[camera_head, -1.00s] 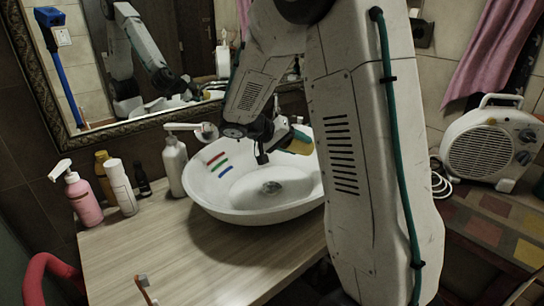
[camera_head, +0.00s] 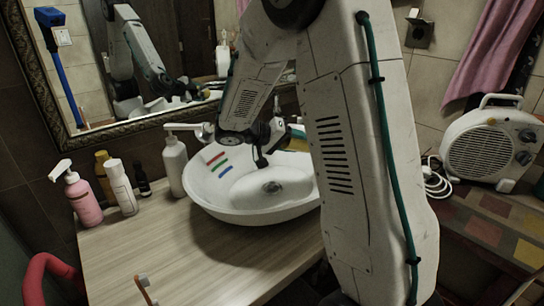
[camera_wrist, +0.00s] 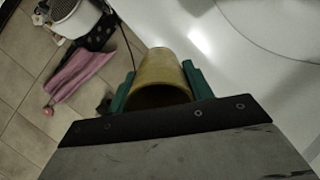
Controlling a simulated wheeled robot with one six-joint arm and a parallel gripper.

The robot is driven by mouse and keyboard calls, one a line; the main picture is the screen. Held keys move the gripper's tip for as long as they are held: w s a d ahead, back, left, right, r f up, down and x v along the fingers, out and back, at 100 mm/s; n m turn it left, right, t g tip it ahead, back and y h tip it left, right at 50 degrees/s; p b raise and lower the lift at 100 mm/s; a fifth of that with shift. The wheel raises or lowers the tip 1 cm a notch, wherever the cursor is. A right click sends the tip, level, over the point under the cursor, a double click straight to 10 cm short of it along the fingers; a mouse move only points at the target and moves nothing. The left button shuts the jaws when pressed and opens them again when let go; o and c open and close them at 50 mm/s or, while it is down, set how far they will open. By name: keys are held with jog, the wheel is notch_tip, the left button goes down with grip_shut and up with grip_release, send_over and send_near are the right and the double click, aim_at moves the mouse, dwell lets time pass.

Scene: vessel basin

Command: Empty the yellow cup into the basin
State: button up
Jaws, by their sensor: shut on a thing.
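The yellow cup (camera_head: 297,144) is held by my gripper (camera_head: 281,139) over the far right part of the white basin (camera_head: 225,207). In the head view my arm hides part of the cup. In the wrist view the cup (camera_wrist: 160,66) sits between the two green fingers of my gripper (camera_wrist: 160,80), which are shut on it. The cup's wide dark opening faces the wrist camera, so it looks tipped over; its contents cannot be made out. The basin (camera_wrist: 235,60) fills the right of the wrist view. Red, green and blue marks show on its inner wall.
A tap (camera_head: 190,128) and a white bottle (camera_head: 174,163) stand at the basin's left. A pink bottle (camera_head: 83,200) and several others are further left. A white heater (camera_head: 490,143) stands at right.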

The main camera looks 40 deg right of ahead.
jog(key=shift+a+r+h, duration=0.1)
jog(key=shift+r+h, duration=0.05)
jog(key=shift+h, duration=0.35)
jog(key=shift+w+a+r+g+h, duration=0.15)
jog(key=shift+a+g+h, duration=0.05)
jog(key=shift+a+h, duration=0.25)
jog(key=shift+w+a+r+g+h, duration=0.1)
jog(key=shift+a+r+g+h, duration=0.1)
jog(key=shift+a+h, duration=0.2)
dwell(0.3)
jog(key=shift+w+a+r+g+h, duration=0.1)
jog(key=shift+a+r+g+h, duration=0.15)
jog(key=shift+h, duration=0.55)
jog(key=shift+a+r+g+h, duration=0.2)
jog(key=shift+r+h, duration=0.05)
jog(key=shift+h, duration=0.6)
jog(key=shift+w+a+r+g+h, duration=0.1)
jog(key=shift+a+r+g+h, duration=0.15)
jog(key=shift+h, duration=0.55)
dwell(0.9)
jog(key=shift+d, duration=0.1)
dwell(0.7)
